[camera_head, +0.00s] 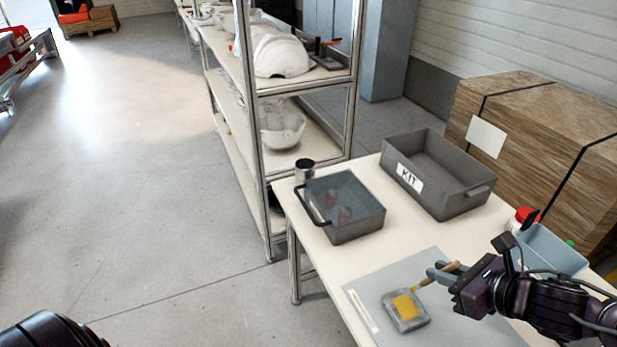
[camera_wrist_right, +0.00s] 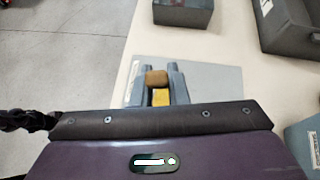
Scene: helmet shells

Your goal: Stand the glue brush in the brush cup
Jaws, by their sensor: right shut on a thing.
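My right gripper (camera_head: 440,272) is shut on the wooden handle of the glue brush (camera_head: 452,267). The handle slants down to the left, towards a small grey dish (camera_head: 392,318) with a yellow patch in it. I cannot tell whether the brush's lower end touches the dish. In the right wrist view the brown handle end (camera_wrist_right: 157,77) sits between the two fingers, with yellow behind it. A small dark cup (camera_head: 304,172), which looks like the brush cup, stands upright at the table's far left corner. My left gripper is out of view.
A grey box with a clear top and a black handle (camera_head: 372,222) stands between the cup and the grey mat (camera_head: 370,283). A grey KIT bin (camera_head: 455,200) is at the back. A blue-grey bin (camera_head: 548,252) and red-capped bottle (camera_head: 527,214) are at right. Metal shelving (camera_head: 262,215) stands behind the cup.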

